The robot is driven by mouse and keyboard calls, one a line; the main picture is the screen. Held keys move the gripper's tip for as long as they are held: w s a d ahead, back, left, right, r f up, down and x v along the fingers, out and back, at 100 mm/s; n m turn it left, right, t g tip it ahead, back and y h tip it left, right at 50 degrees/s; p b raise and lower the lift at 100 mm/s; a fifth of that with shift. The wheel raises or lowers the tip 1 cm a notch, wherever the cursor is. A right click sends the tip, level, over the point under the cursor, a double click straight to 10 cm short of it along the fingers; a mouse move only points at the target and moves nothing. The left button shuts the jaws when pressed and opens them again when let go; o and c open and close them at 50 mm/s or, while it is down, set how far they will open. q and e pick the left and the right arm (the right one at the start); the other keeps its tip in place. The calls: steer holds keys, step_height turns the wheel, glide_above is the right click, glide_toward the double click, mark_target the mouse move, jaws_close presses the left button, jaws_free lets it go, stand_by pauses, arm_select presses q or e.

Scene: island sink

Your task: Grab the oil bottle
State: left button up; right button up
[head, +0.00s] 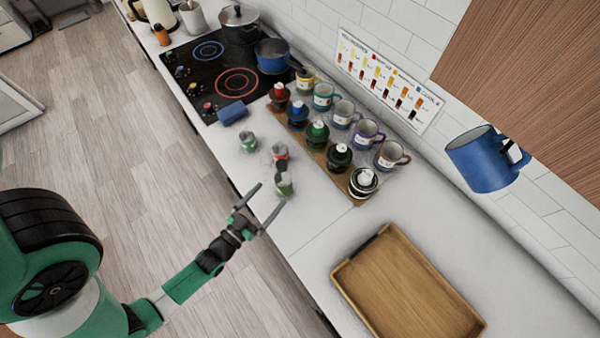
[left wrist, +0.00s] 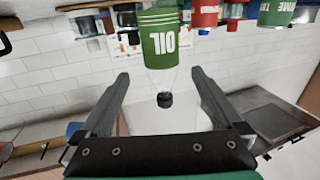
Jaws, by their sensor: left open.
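The oil bottle (head: 285,186) stands on the white counter near its front edge, with a green label and a dark cap. In the left wrist view, which is upside down, the bottle (left wrist: 162,42) shows the word OIL, a clear neck and a black cap. My left gripper (head: 270,194) is open beside the bottle on the counter's front side. In the left wrist view the bottle's neck and cap appear between the spread fingers (left wrist: 162,82), and no contact shows. My right gripper is not in view.
A red container (head: 280,152) and another green one (head: 248,141) stand just beyond the bottle. A wooden tray (head: 468,318) lies to the right. The counter between is clear.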

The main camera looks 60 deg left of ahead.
mark_target(279, 186)
arm_select(q)
steer(key=x, duration=0.6)
steer(key=shift+w+d+r, duration=0.1)
steer(key=shift+p+x, duration=0.35)
steer(key=shift+x, duration=2.3)
jaws_close()
